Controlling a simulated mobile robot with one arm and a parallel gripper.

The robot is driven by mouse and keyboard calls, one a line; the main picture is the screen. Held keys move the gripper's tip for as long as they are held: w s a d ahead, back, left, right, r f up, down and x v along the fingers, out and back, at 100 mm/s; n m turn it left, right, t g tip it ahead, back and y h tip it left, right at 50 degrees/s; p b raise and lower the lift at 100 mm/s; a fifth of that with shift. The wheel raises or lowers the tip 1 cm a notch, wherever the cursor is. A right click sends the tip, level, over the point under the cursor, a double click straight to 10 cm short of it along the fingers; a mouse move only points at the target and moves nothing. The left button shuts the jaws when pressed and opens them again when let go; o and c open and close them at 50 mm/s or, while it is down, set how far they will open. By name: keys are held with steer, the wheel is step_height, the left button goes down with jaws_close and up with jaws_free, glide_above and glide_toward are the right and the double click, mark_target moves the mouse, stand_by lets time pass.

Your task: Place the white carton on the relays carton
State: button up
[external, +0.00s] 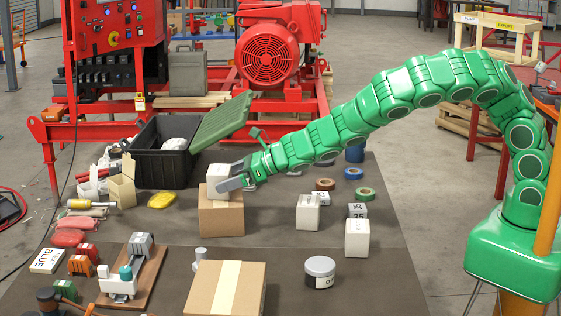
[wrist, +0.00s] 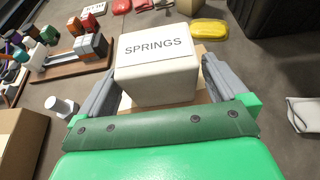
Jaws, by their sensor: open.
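The white carton (external: 217,176) sits on top of a brown carton (external: 221,216) on the dark mat. In the wrist view the white carton (wrist: 156,70) shows the word SPRINGS and stands between the two grey fingers. My gripper (external: 228,181) is open around it, with a finger on either side; whether a finger touches it I cannot tell. The brown carton (wrist: 130,103) shows in slivers beneath it. No relays label is readable on the brown carton. A larger brown carton (external: 226,289) with a pale tape strip stands at the front.
A black crate (external: 163,165) with a green lid (external: 220,121) stands behind, left of my arm. Small white cartons (external: 308,213) and tape rolls (external: 365,194) lie to the right. A grey-lidded jar (external: 319,271) stands in front.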

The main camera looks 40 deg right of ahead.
steer(key=v, duration=0.9)
steer(key=shift+s+r, duration=0.1)
stand_by(0.6)
